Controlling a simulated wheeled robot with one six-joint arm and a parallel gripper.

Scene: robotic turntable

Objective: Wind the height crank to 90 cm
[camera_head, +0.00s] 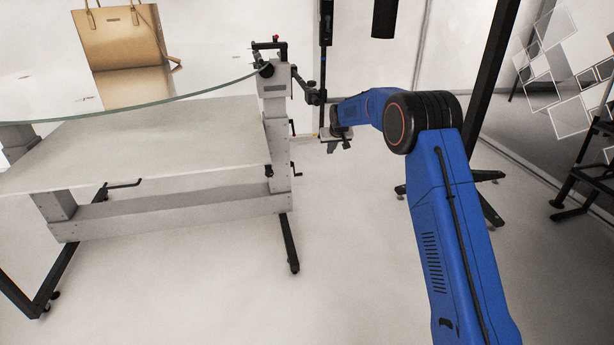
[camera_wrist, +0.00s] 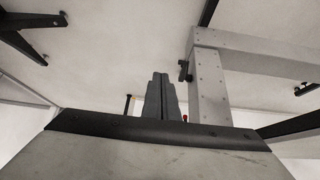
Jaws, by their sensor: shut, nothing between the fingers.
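The turntable stand (camera_head: 170,213) is at the left in the head view, with a grey post (camera_head: 276,120) at its right end. A black bent crank handle (camera_head: 123,184) sticks out low on the stand's front. Small dark handles (camera_head: 296,172) also show on the post's right side; I cannot tell which one is the height crank. My gripper (camera_head: 336,147) is right of the post, apart from it. In the wrist view my gripper (camera_wrist: 161,95) is shut and empty, with the post (camera_wrist: 209,90) right of it and a black handle (camera_wrist: 184,71) on the post's edge.
A round glass top (camera_head: 130,90) bears a tan handbag (camera_head: 120,40). A black jointed bracket (camera_head: 307,90) reaches from the post towards my arm. A black stand foot (camera_head: 488,175) is behind my arm, and a dark rack (camera_head: 590,165) is at the right. The front floor is clear.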

